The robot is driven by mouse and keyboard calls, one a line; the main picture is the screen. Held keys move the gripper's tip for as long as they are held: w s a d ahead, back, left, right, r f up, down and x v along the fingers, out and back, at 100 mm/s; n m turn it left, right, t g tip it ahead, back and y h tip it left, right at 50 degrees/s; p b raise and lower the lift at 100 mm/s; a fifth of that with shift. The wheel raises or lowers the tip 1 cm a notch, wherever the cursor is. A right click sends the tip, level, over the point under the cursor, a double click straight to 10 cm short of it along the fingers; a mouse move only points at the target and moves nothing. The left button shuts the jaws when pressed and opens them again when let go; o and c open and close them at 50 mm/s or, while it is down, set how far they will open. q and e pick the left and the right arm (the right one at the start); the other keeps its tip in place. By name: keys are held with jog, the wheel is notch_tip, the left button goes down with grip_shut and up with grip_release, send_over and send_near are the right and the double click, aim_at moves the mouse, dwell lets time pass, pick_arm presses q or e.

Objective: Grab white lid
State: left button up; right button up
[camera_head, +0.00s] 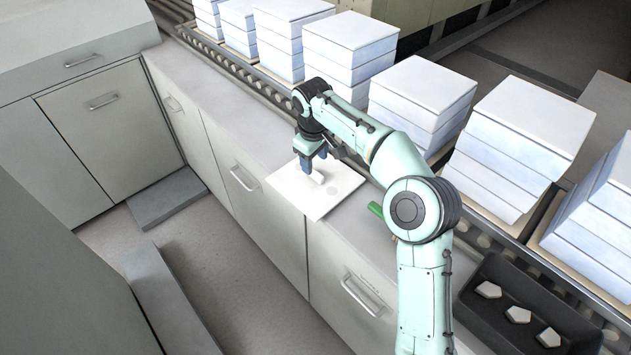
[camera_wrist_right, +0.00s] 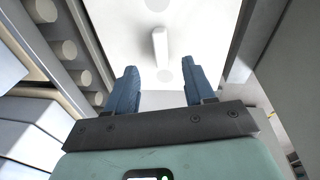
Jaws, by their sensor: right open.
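The white lid (camera_head: 310,208) is a flat square plate lying on the grey counter. It has a raised bar handle (camera_wrist_right: 160,46) in its middle and faint round marks. My right gripper (camera_head: 313,168) points down over the lid near the handle. In the right wrist view my right gripper (camera_wrist_right: 159,80) shows two blue fingers wide apart with nothing between them. The handle appears beyond the fingertips, roughly in line with the gap. I cannot tell the exact height above the lid. My left gripper is not in view.
Stacks of white boxes (camera_head: 415,100) line the roller conveyor (camera_head: 262,82) behind the counter. A green object (camera_head: 376,210) lies right of the lid, partly hidden by my arm. A black tray (camera_head: 480,306) with several white pieces stands at lower right. The counter left of the lid is clear.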

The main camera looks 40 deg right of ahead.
aim_at(315, 173)
jog(key=f, duration=0.3)
jog(key=f+b, duration=0.1)
jog(key=f, duration=0.1)
jog(key=shift+w+d+f, duration=0.1)
jog(key=shift+w+d, duration=0.1)
jog(key=shift+d, duration=0.05)
grip_shut()
